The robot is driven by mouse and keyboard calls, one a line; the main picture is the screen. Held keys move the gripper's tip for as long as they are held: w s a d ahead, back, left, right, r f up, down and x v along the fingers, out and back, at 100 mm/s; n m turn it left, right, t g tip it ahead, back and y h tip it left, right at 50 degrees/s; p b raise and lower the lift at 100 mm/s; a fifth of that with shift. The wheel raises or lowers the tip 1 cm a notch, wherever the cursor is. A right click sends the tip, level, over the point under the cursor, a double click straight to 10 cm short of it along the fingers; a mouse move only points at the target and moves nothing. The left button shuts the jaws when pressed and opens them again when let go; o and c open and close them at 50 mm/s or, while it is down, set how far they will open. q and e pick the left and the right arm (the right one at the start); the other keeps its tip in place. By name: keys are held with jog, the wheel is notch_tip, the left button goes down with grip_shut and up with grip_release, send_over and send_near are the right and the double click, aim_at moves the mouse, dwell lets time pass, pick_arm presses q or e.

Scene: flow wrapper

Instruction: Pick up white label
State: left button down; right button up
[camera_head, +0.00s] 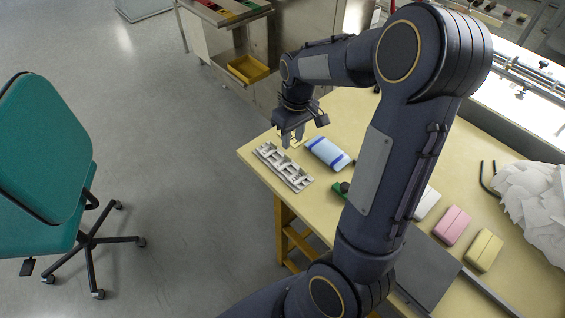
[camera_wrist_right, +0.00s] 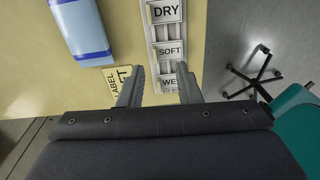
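A grey rack (camera_head: 268,153) lies on the table near its left corner. In the right wrist view the rack holds white labels reading DRY (camera_wrist_right: 165,12), SOFT (camera_wrist_right: 169,50) and WET (camera_wrist_right: 169,82). My right gripper (camera_head: 291,142) is over the table at the rack's far end. In the right wrist view its fingers (camera_wrist_right: 160,78) are apart, with the WET label showing between their tips. Nothing is visibly held. The left finger partly covers a yellow card (camera_wrist_right: 117,74) with "LABEL" on it. My left gripper is not in view.
A blue and white pack (camera_head: 327,153) lies right of the rack. Pink (camera_head: 452,226) and yellow (camera_head: 485,250) packs lie farther right, near a heap of white sheets (camera_head: 530,200). A teal chair (camera_head: 45,160) stands on the floor at left.

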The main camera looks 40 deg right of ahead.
aim_at(291, 161)
jog(key=f, duration=0.6)
jog(key=w+f, duration=0.1)
jog(key=f, duration=0.2)
jog(key=shift+w+d+f, duration=0.1)
jog(key=shift+d+f, duration=0.05)
jog(key=shift+d, duration=0.15)
grip_shut()
